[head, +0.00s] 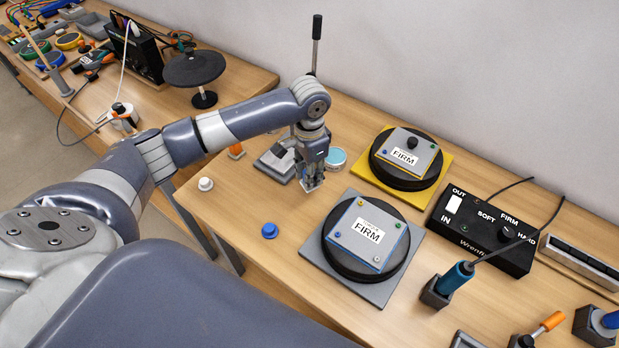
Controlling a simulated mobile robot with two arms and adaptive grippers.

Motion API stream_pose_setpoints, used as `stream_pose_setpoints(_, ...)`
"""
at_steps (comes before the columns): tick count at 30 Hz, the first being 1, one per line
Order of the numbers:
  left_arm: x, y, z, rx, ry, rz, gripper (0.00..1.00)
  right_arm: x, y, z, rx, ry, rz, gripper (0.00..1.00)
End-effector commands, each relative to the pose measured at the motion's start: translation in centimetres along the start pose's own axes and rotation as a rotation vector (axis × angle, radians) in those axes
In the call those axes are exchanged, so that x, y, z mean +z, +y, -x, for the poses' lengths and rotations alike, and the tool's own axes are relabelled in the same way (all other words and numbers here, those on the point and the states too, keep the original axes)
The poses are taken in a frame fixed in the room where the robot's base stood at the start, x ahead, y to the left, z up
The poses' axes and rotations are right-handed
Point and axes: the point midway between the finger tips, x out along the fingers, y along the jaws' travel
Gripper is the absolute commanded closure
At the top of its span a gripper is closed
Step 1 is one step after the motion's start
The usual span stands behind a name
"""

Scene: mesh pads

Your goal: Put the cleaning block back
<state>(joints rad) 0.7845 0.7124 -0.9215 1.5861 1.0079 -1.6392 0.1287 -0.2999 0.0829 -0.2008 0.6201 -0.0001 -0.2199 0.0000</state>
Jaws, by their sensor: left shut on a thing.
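My left gripper (312,183) reaches in from the left and points down over the middle of the table. It is shut on a small greyish thing, mostly hidden by the fingers, which looks like the cleaning block. I cannot tell whether that thing touches the table top. A grey holder or stand (277,160) is just left of and behind the gripper. A round tin with a light blue top (337,157) is close behind it on the right. My right gripper is not in view.
A black round pad with a FIRM plate (366,236) lies on a grey mat, and another FIRM pad (405,157) on a yellow mat. A black control box (485,232) is at right.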

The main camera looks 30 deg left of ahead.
Motion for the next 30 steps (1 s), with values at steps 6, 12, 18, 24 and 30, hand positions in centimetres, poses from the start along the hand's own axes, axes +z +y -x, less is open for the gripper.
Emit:
stream_pose_setpoints(6, -0.2, -0.4, -2.3, 0.000, -0.003, 0.001, 0.98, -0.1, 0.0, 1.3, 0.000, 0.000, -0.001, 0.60)
stream_pose_setpoints(12, -0.3, -0.4, -3.5, -0.001, 0.001, 0.000, 0.98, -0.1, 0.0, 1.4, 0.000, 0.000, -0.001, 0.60)
stream_pose_setpoints(18, -0.3, -0.4, -3.6, -0.001, 0.001, 0.000, 0.98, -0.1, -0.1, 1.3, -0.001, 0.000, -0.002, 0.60)
stream_pose_setpoints(24, -0.3, -0.4, -3.8, -0.001, 0.000, 0.000, 0.56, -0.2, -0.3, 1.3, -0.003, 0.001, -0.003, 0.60)
stream_pose_setpoints(30, -0.3, -0.4, -3.8, -0.001, 0.001, 0.000, 0.56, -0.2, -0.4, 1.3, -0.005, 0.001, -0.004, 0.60)
